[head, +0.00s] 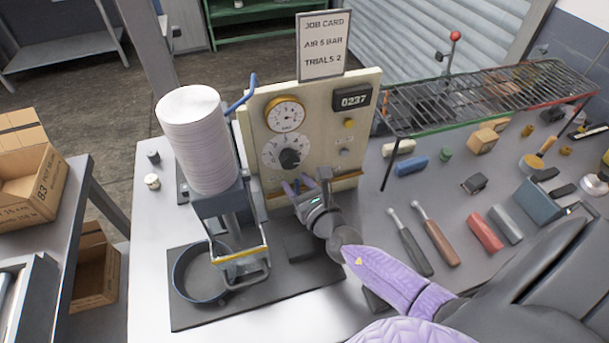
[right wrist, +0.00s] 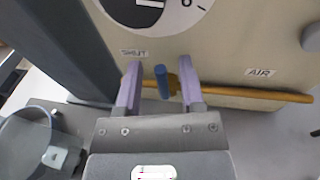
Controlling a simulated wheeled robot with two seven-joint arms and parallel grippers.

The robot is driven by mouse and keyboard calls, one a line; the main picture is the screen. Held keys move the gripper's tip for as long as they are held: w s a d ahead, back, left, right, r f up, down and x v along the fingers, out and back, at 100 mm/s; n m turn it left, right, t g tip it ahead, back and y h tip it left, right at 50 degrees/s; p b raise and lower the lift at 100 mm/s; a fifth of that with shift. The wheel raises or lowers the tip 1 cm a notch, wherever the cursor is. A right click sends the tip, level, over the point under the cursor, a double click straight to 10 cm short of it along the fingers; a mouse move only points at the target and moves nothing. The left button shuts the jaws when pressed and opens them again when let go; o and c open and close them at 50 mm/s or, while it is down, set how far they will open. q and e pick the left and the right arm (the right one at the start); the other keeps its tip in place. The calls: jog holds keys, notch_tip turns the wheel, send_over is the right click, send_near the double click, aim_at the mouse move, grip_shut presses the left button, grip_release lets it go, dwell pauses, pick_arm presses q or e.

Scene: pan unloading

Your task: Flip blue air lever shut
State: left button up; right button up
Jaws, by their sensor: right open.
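The blue air lever (right wrist: 161,80) shows in the right wrist view on a yellow pipe (right wrist: 255,93) along the foot of the cream panel (head: 361,110). A small label, seemingly reading SHUT, is above it, and an AIR label (right wrist: 261,72) is to its right. My right gripper (head: 297,185) is at the lower front of the panel. In the right wrist view its two purple fingers (right wrist: 160,84) are open, one on each side of the lever, with gaps visible. In the head view the lever is not clearly visible at the gripper. My left gripper is not in view.
The press with a tall stack of white discs (head: 194,138) stands close left of my right gripper. A blue handle (head: 240,96) sticks out at the panel's upper left. Hand tools (head: 437,236) and a wire rack (head: 475,95) are to the right.

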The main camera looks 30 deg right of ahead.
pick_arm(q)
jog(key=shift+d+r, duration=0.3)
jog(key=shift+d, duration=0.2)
pick_arm(e)
jog(key=s+r, duration=0.1)
jog(key=s, duration=0.8)
jog(key=shift+a, duration=0.15)
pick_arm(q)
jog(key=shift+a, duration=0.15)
pick_arm(e)
jog(key=shift+s, duration=0.1)
